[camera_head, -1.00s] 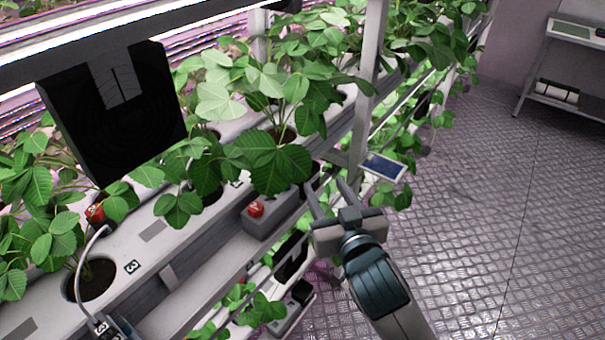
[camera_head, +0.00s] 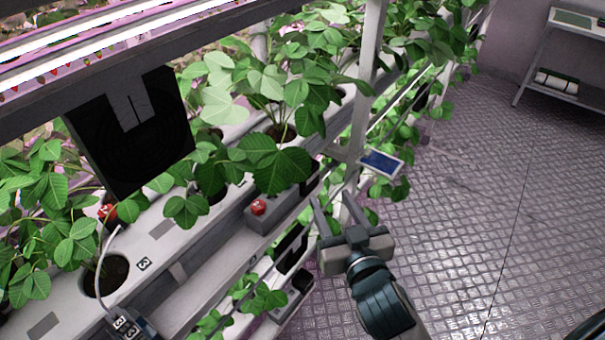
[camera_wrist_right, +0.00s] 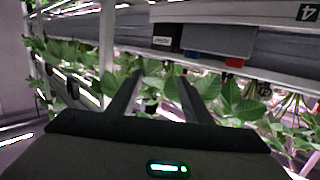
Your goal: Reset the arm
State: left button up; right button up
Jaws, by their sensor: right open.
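My right gripper (camera_head: 336,214) is at the lower right of the middle in the head view, beside the front of the berry rack (camera_head: 205,285). Its two fingers are spread with nothing between them. They also show apart and empty in the right wrist view (camera_wrist_right: 158,95), with leaves and rack shelves beyond them. My right arm comes up from the bottom of the head view. My left gripper does not show.
A grey box with a red button (camera_head: 258,207) sits on the rack edge, left of the gripper. A blue-screened panel (camera_head: 381,163) juts out from a rack post above it. Leafy plants (camera_head: 270,80) fill the rack. The metal floor (camera_head: 480,220) at right is clear up to a white shelf (camera_head: 565,60).

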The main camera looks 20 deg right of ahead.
jog(key=shift+f, duration=0.1)
dwell(0.7)
notch_tip(320, 180, down, 34)
jog(key=n+g, duration=0.3)
jog(key=g, duration=0.3)
jog(key=s+d+f+g, duration=0.1)
jog(key=s+f+g, duration=0.1)
jog(key=s+f, duration=0.7)
jog(key=s+d+f+g, duration=0.15)
jog(key=s+f, duration=0.25)
jog(key=f, duration=0.9)
jog(key=s+d+f+g, duration=0.1)
jog(key=s+f+g, duration=0.1)
jog(key=s+f, duration=0.3)
jog(key=s+d+f+g, duration=0.1)
jog(key=s+f, duration=0.3)
jog(key=s, duration=1)
jog(key=s+d+f+g, duration=0.2)
jog(key=s+f, duration=0.3)
jog(key=s, duration=0.5)
jog(key=shift+s+d+f+g, duration=0.15)
jog(key=shift+s+f+g, duration=0.1)
jog(key=shift+f+g, duration=0.1)
